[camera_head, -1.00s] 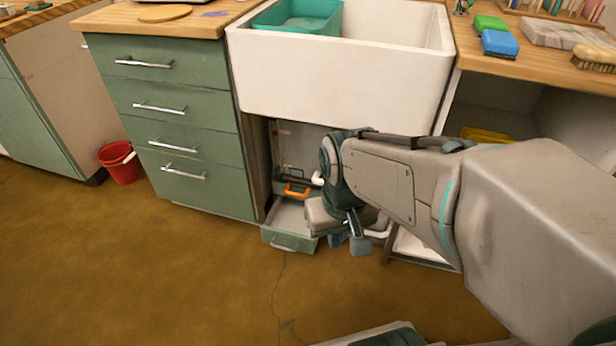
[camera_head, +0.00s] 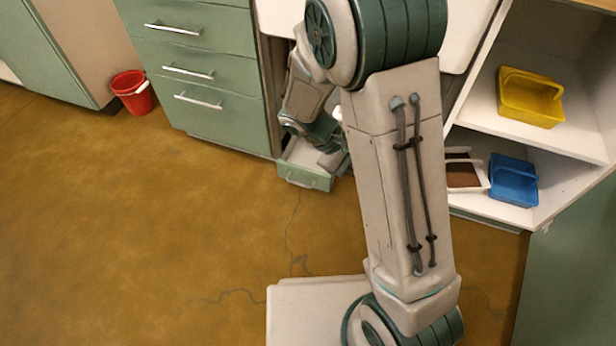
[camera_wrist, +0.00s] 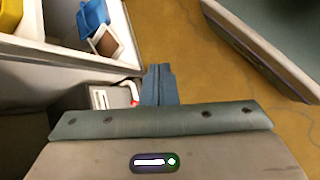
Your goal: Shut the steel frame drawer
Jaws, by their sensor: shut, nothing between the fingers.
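The low drawer (camera_head: 304,178) under the sink has a green front with a small handle and stands pulled out from the dark opening. Part of its pale inside shows behind the front, and my arm covers its right side. My gripper (camera_wrist: 160,72) shows in the wrist view with its fingers together and nothing between them. In the head view my wrist is inside the opening, behind and above the drawer front, and the fingertips are hidden. I cannot tell whether the gripper touches the drawer.
A green drawer cabinet (camera_head: 205,75) stands left of the opening, with a red bucket (camera_head: 133,92) beyond it. Right of my arm, shelves hold a yellow tray (camera_head: 530,97), a blue tray (camera_head: 513,180) and a brown-filled tray (camera_head: 462,172). The floor in front is clear.

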